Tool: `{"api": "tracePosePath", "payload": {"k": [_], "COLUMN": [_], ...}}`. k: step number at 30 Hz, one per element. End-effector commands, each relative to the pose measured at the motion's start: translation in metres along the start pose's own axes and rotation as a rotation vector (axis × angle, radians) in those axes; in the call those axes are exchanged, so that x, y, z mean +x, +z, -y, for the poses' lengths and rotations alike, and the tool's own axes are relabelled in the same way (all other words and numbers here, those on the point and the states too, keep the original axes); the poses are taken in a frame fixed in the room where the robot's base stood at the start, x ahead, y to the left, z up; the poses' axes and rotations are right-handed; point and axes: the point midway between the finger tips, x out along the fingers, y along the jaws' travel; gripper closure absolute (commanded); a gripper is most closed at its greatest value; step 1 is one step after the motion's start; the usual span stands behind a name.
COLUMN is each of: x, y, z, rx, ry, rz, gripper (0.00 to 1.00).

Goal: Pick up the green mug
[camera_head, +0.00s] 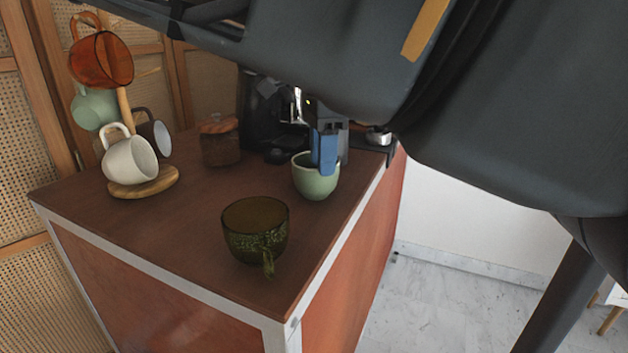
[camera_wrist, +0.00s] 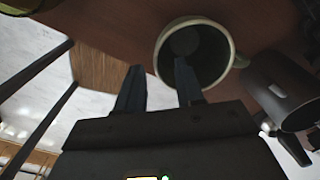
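The pale green mug (camera_head: 316,184) stands upright on the brown cart top near its right edge. In the wrist view the same mug (camera_wrist: 160,48) shows its open mouth, with its handle at the right. My gripper (camera_wrist: 158,67) is open at the mug's rim. One finger reaches over the mouth and the other is outside the wall; I cannot tell whether either touches. In the head view my blue finger (camera_head: 326,150) hides part of the rim. A dark olive glass mug (camera_head: 250,232) stands nearer the front. Another pale green mug (camera_head: 92,108) hangs on the mug tree.
The wooden mug tree (camera_head: 150,187) at left also holds orange (camera_head: 100,60), white (camera_head: 130,162) and dark (camera_head: 160,138) mugs. A lidded jar (camera_head: 220,148) and black coffee machine (camera_head: 262,120) stand behind. The cart top (camera_head: 170,225) is clear at front left.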

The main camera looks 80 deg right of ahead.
Motion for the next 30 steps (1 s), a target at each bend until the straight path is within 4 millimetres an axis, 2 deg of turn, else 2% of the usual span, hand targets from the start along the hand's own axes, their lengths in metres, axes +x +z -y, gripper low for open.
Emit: {"api": "tracePosePath", "payload": {"k": [1,6,15,26,30], "x": [0.011,0.029,0.032,0.032,0.032], "y": [0.000,0.000,-0.001,-0.001,-0.001], "z": [-0.001,-0.001,-0.001,-0.001,-0.001], "rx": [0.001,0.000,0.000,0.000,0.000], "ry": [0.002,0.001,0.000,0.000,0.000], "rz": [0.004,0.001,-0.001,-0.001,-0.001], "gripper": [0.63,0.63,0.63,0.98,1.00]}}
